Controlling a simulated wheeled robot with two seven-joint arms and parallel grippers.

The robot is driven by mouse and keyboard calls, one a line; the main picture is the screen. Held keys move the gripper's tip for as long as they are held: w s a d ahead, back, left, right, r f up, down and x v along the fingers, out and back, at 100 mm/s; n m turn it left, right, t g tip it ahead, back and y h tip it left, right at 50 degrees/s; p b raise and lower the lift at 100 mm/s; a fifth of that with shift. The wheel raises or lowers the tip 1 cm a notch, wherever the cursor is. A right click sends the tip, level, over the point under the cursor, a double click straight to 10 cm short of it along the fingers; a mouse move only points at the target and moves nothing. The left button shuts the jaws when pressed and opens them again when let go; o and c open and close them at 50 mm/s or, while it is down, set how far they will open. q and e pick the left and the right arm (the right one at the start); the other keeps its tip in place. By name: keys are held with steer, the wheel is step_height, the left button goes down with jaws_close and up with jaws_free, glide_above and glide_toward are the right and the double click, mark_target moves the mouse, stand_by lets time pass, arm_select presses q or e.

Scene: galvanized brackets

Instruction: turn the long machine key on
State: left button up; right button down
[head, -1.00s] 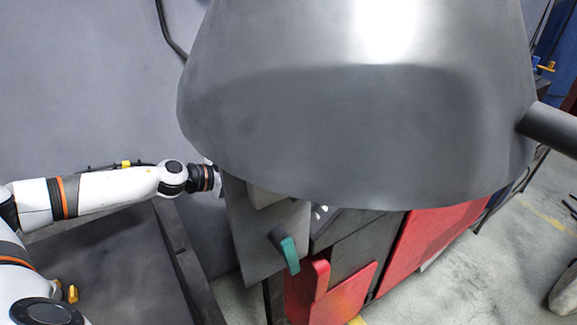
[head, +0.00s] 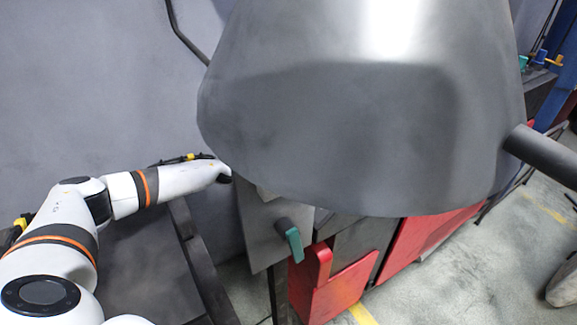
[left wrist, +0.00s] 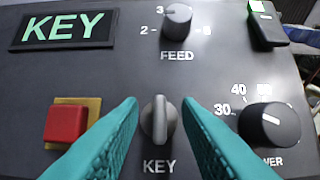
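The machine key (left wrist: 158,119) is a grey knob with an upright grip, above the word KEY on a dark panel, in the left wrist view. My left gripper (left wrist: 160,112) is open, with one teal finger on each side of the key and a gap on both sides. A lit green KEY sign (left wrist: 66,28) is at the panel's upper left. In the head view my left arm reaches behind the large grey hood, which hides the left gripper and the key.
Around the key are a red button (left wrist: 66,123) on a yellow plate, a FEED knob (left wrist: 177,18), a POWER knob (left wrist: 269,123) and a switch with a green light (left wrist: 265,22). In the head view the grey hood (head: 330,130) blocks the middle, with red panels (head: 335,285) below.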

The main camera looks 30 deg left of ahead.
arm_select(q)
jaws_close()
